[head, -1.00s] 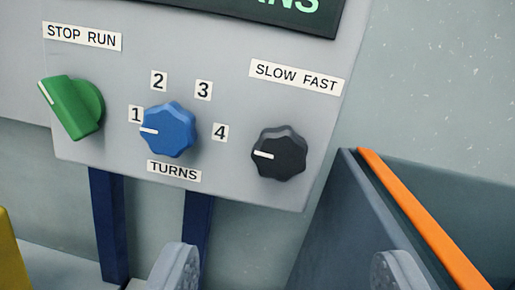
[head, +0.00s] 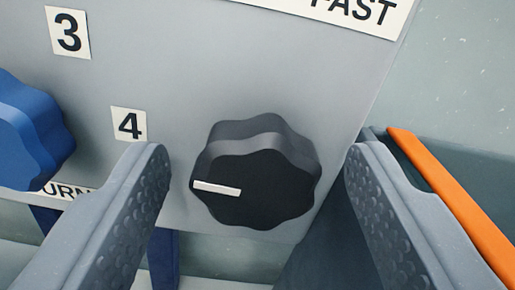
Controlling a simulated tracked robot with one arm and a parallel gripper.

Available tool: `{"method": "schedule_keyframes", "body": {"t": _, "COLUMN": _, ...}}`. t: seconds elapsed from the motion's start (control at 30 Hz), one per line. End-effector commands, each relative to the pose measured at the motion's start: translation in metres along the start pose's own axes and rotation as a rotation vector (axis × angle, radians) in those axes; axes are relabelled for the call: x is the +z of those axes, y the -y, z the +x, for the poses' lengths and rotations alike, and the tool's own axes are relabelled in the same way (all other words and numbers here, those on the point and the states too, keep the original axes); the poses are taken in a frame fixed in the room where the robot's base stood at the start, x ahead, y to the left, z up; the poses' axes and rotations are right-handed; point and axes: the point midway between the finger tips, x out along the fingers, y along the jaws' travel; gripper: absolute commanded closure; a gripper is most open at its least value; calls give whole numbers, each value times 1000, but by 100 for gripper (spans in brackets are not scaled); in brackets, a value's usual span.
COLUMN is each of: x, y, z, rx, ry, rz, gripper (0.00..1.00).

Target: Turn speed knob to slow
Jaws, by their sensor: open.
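The black speed knob (head: 262,170) is on the grey control panel (head: 200,60), right of the middle of the view. It has a wavy rim and a white pointer line that points left. The label above it (head: 350,12) is cut off at the top edge; only the part around "FAST" shows. My gripper (head: 258,165) is open, with one finger on each side of the knob. A gap shows between each finger and the knob, and I see no contact.
The blue turns knob (head: 28,135) is at the left edge, left of my left finger, with the numbers 3 (head: 68,33) and 4 (head: 128,125) near it. A dark bin with an orange rim (head: 450,195) stands at the right, close behind my right finger.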

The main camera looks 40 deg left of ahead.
Motion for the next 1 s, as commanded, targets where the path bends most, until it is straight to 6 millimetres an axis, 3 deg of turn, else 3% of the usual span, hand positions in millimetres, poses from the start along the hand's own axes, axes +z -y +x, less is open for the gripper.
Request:
{"method": "schedule_keyframes", "body": {"t": 0.33, "x": 0, "y": 1, "z": 3, "rx": -1, "ry": 1, "rz": 0, "gripper": 42}}
{"method": "schedule_keyframes", "body": {"t": 0.37, "x": 0, "y": 1, "z": 3, "rx": -1, "ry": 1, "rz": 0, "gripper": 47}}
{"method": "schedule_keyframes", "body": {"t": 0.5, "x": 0, "y": 1, "z": 3, "rx": -1, "ry": 1, "rz": 0, "gripper": 86}}
{"method": "schedule_keyframes", "body": {"t": 1.0, "x": 2, "y": 0, "z": 2, "rx": 1, "ry": 1, "rz": -74, "gripper": 86}}
